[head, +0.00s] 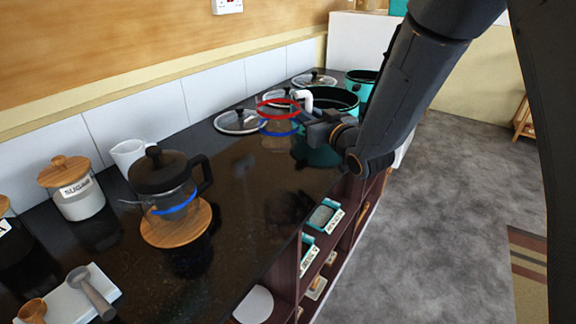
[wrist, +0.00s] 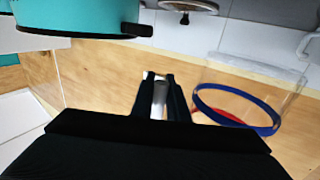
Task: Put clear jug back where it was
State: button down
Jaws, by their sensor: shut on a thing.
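The clear jug (head: 278,118) has a red ring at its top, a blue band below it and a white handle (head: 305,97). In the head view it is over the far part of the black counter, in front of the glass lids. My gripper (head: 311,120) reaches it from the right and is shut on the handle. In the wrist view the gripper (wrist: 159,92) has the pale handle between its dark fingers, and the jug (wrist: 248,95) shows at the right. I cannot tell whether the jug's base touches the counter.
A dark-lidded glass pot (head: 165,180) stands on a round wooden board (head: 176,228) nearer on the counter (head: 240,195). Glass lids (head: 238,121) lie along the tiled wall. A teal pot (head: 335,100) is just behind my gripper. The counter between pot and jug is clear.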

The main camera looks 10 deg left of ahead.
jog(key=shift+f+p, duration=0.85)
jog(key=shift+f, duration=3.75)
jog(key=shift+f, duration=0.1)
jog(key=c, duration=1.8)
grip_release()
jog(key=shift+f, duration=0.1)
jog(key=shift+o, duration=0.4)
jog(key=shift+r, duration=0.25)
jog(key=b+v, duration=0.2)
jog(key=v, duration=1)
jog(key=shift+d, duration=0.1)
